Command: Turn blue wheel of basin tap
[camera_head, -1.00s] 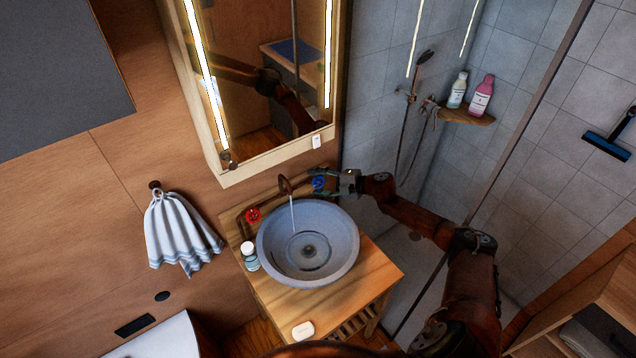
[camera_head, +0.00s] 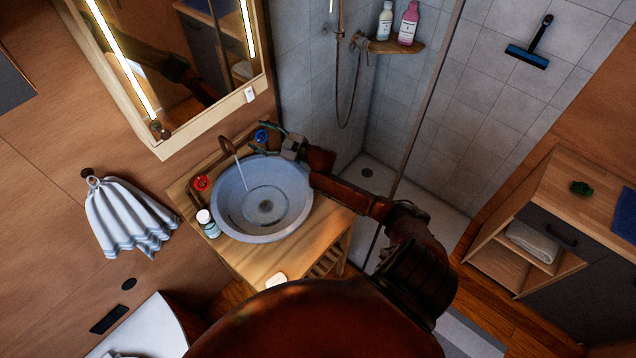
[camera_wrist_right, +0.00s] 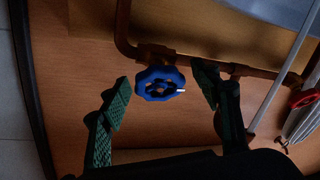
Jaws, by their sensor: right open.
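The blue wheel (camera_head: 261,136) is on the copper pipe behind the basin, right of the tap spout (camera_head: 227,147). In the right wrist view, the blue wheel (camera_wrist_right: 160,84) lies between the two green-padded fingers of my right gripper (camera_wrist_right: 164,79), with visible gaps on both sides. My right gripper (camera_head: 268,136) is open at the wheel, its arm coming from the right. A thin water stream falls from the spout into the grey basin (camera_head: 228,222). My left gripper is not in view.
A red wheel (camera_head: 201,183) is left of the spout. A small bottle (camera_head: 208,223) and soap (camera_head: 276,281) sit on the wooden counter (camera_head: 251,262). The mirror cabinet (camera_head: 195,125) hangs above. A striped towel (camera_head: 125,217) hangs at left; the shower is at right.

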